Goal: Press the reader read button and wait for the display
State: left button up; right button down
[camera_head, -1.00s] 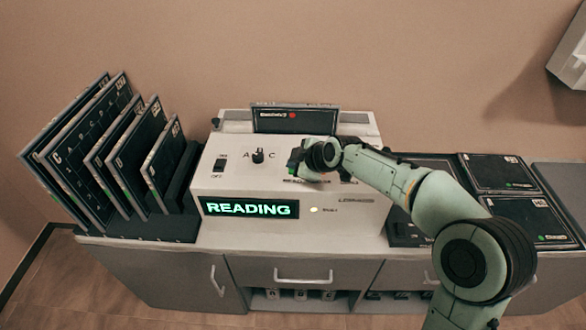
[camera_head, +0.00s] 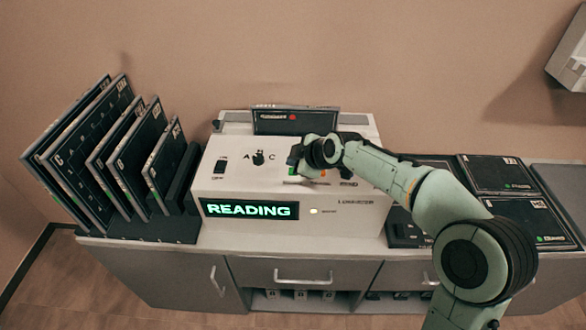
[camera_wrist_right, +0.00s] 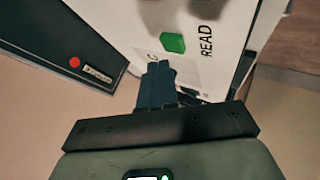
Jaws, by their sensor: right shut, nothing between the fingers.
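The reader (camera_head: 225,179) is a white box on the cabinet top. Its display (camera_head: 249,209) shows READING in green letters, and a small pale light (camera_head: 314,211) glows beside it. My right gripper (camera_head: 294,160) is over the right part of the reader's upper panel. In the right wrist view the green button (camera_wrist_right: 172,43) stands beside the word READ. There, my right gripper (camera_wrist_right: 158,68) is shut and empty, its fingertips a little short of the button. Whether they touch the panel I cannot tell. My left gripper is out of view.
A rack (camera_head: 180,182) of several dark cassettes (camera_head: 80,155) stands left of the reader. A dark cassette (camera_head: 281,121) with a red dot sits at the reader's back. More flat cassettes (camera_head: 520,215) lie at the right. A wall box (camera_head: 572,55) hangs at upper right.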

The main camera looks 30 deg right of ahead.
jog(key=shift+r+p, duration=1.45)
jog(key=shift+r, duration=1.15)
jog(key=shift+f, duration=0.15)
